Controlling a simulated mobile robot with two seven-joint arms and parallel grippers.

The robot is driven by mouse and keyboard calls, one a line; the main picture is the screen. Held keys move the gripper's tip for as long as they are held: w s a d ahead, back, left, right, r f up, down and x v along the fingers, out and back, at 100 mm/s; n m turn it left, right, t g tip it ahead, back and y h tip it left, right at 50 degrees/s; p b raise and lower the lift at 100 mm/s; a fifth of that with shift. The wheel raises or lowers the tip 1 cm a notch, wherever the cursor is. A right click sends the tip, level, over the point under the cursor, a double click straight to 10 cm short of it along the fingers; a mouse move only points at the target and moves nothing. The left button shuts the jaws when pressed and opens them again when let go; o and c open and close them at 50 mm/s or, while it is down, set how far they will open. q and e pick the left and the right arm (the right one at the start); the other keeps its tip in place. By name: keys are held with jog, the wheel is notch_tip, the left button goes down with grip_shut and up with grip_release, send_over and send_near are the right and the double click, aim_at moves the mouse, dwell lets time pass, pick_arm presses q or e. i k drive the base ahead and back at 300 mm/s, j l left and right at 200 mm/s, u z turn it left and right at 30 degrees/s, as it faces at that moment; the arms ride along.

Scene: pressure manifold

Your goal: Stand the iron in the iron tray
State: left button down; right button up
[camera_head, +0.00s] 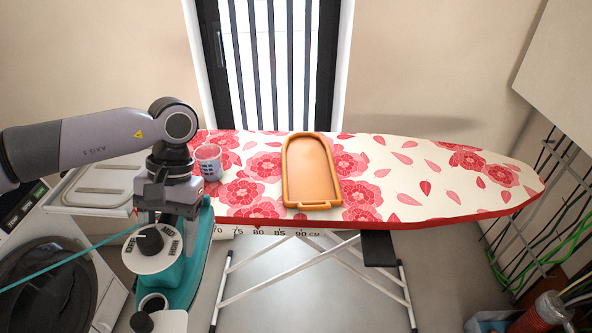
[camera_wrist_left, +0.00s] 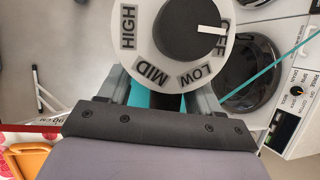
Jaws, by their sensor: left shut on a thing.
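The iron (camera_head: 196,262) is teal with a large white dial marked HIGH, MID, LOW and OFF. My left gripper (camera_head: 168,210) is shut on it and holds it in front of the board's left part, left of the tray. The dial also shows close up in the left wrist view (camera_wrist_left: 150,50), with its white pointer towards OFF; the gripper fingers (camera_wrist_left: 160,96) are on both sides of the teal body. The iron tray (camera_head: 312,170) is orange-tan with a raised rim and rounded far end. It lies empty on the ironing board. My right gripper is out of view.
The flowered ironing board (camera_head: 430,200) has free room right of the tray. A patterned cup (camera_head: 209,162) stands on its left part, near my left arm. A metal rest (camera_head: 100,190) is at the left end. A washing machine (camera_head: 40,260) stands at lower left. A teal cord (camera_head: 70,258) runs leftwards.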

aim_at(308, 168)
jog(key=i+l+z, duration=0.35)
jog(key=i, duration=0.35)
jog(key=i+l+z, duration=0.15)
jog(key=i, duration=0.25)
